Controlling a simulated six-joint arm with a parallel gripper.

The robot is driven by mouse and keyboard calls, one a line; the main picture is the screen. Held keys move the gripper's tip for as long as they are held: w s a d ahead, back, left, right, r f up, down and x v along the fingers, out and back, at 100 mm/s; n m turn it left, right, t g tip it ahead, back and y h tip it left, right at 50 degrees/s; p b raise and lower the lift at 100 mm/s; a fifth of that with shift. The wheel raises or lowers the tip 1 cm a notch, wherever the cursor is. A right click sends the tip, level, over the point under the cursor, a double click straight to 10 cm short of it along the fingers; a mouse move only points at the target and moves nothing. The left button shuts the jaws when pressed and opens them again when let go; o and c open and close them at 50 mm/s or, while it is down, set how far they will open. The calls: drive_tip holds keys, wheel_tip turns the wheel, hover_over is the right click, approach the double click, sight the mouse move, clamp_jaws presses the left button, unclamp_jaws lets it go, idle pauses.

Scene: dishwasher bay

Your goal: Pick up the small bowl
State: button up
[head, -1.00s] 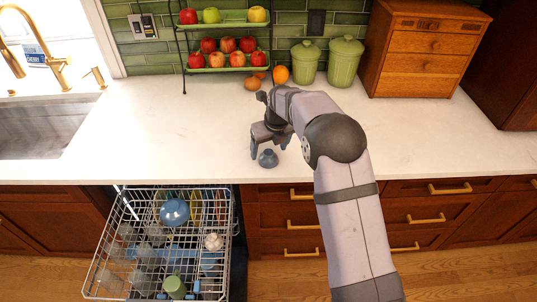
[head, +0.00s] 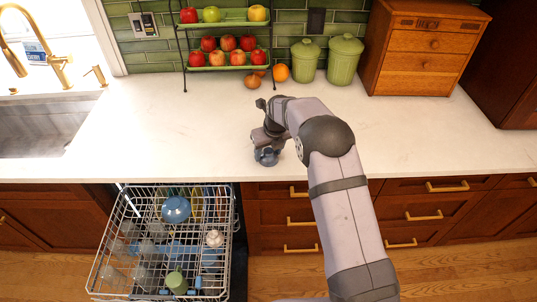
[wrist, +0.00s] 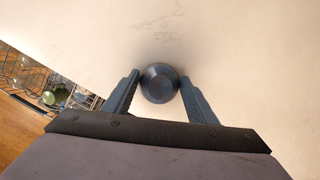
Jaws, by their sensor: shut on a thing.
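The small bowl (head: 266,157) is dark blue and is on or just above the white counter, near its front edge. In the wrist view the bowl (wrist: 159,83) sits between the two fingers, near their tips. My gripper (wrist: 160,90) is shut on the bowl, with a finger at each side of it. In the head view my gripper (head: 267,151) comes down over the bowl from above, and its fingers are partly hidden. I cannot tell whether the bowl still touches the counter.
An open dishwasher rack (head: 120,215) with a blue bowl (head: 176,209) and several dishes is below the counter at left. Green canisters (head: 344,58), a wooden drawer box (head: 425,50) and a fruit stand (head: 224,69) stand at the back. The counter's middle (head: 150,120) is clear.

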sight(268, 151)
drive_tip(key=shift+r, duration=0.15)
wheel_tip(268, 151, up, 10)
drive_tip(key=b, duration=0.3)
drive_tip(key=shift+a, duration=0.15)
idle(0.8)
drive_tip(key=s+a+f+n+b, duration=0.1)
drive_tip(key=s+a+f, duration=0.2)
drive_tip(key=a, duration=0.2)
drive_tip(key=s+a+f+n+y+b, duration=0.1)
drive_tip(key=s+a+f, duration=0.15)
drive_tip(key=a, duration=0.25)
drive_tip(key=s+a+f+n+b, duration=0.1)
drive_tip(key=s+a+f, duration=0.1)
drive_tip(key=s+a, duration=0.3)
drive_tip(key=s+a+f+n+g, duration=0.2)
drive_tip(key=s+f+n, duration=0.4)
drive_tip(key=s+n, duration=0.1)
drive_tip(key=s+a+f+n+g+b, duration=0.1)
drive_tip(key=s+a+f+n+g, duration=0.1)
drive_tip(key=s+f+n, duration=0.5)
drive_tip(key=shift+s+a+n+g+y, duration=0.35)
drive_tip(key=shift+s+a+n, duration=0.4)
drive_tip(key=shift+s, duration=0.25)
drive_tip(key=n+g, duration=0.1)
drive_tip(key=n, duration=0.3)
drive_tip(key=shift+w, duration=0.1)
